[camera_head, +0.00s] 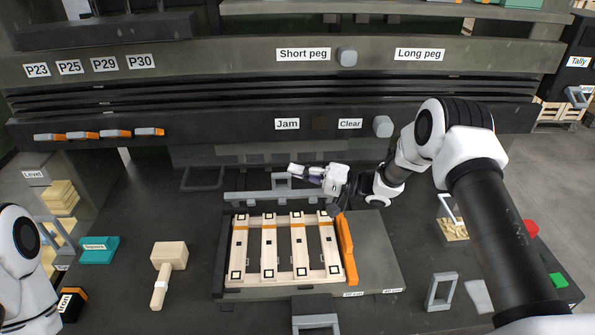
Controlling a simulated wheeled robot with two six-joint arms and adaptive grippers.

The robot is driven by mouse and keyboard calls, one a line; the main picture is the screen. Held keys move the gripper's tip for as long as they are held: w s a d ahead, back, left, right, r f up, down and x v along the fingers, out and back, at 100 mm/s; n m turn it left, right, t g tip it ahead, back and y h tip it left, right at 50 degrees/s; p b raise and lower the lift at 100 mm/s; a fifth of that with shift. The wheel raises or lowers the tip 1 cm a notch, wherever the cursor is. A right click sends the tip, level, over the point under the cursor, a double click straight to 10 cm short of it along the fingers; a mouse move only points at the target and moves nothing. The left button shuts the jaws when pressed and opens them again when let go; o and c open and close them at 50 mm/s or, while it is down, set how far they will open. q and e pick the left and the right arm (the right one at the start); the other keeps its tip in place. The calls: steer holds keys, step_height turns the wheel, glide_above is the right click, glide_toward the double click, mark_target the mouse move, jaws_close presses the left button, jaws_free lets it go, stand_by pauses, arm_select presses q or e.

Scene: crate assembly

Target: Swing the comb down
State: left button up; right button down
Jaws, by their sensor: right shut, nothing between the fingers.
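A long grey bar with a raised loop handle, which looks like the comb (252,197), lies across the back edge of the work fixture (375,250). Whether it is raised or lowered is hard to tell. Pale wooden slats (269,245) with orange bands and black square marks lie side by side on the fixture in front of it. My right gripper (297,172) is over the right part of the bar, by its handle, pointing left. It is shut and empty, and it hides part of the bar. My left gripper is out of view; only my left arm shows at the left edge.
An orange bar (346,250) stands along the slats' right side. A wooden mallet (166,262) and a teal block (98,249) lie left. Grey handles (440,291) sit right and in front. A panel with "Jam" and "Clear" labels (287,124) crosses behind.

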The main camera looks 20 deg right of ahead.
steer(key=shift+s+a+f+n+y+b, duration=0.25)
steer(key=shift+s+a+f+n+b, duration=0.4)
steer(key=shift+s+f, duration=0.85)
steer(key=shift+s+a+f+n+y+b, duration=0.25)
steer(key=shift+s+f+n+b, duration=0.45)
steer(key=shift+s+f+b, duration=0.7)
steer(key=shift+s+a+f+n+y+b, duration=0.2)
steer(key=shift+s+a+f+n+b, duration=0.35)
steer(key=shift+s+f, duration=0.95)
steer(key=shift+s+d+r, duration=0.1)
steer(key=shift+s+r, duration=0.1)
steer(key=shift+r, duration=0.05)
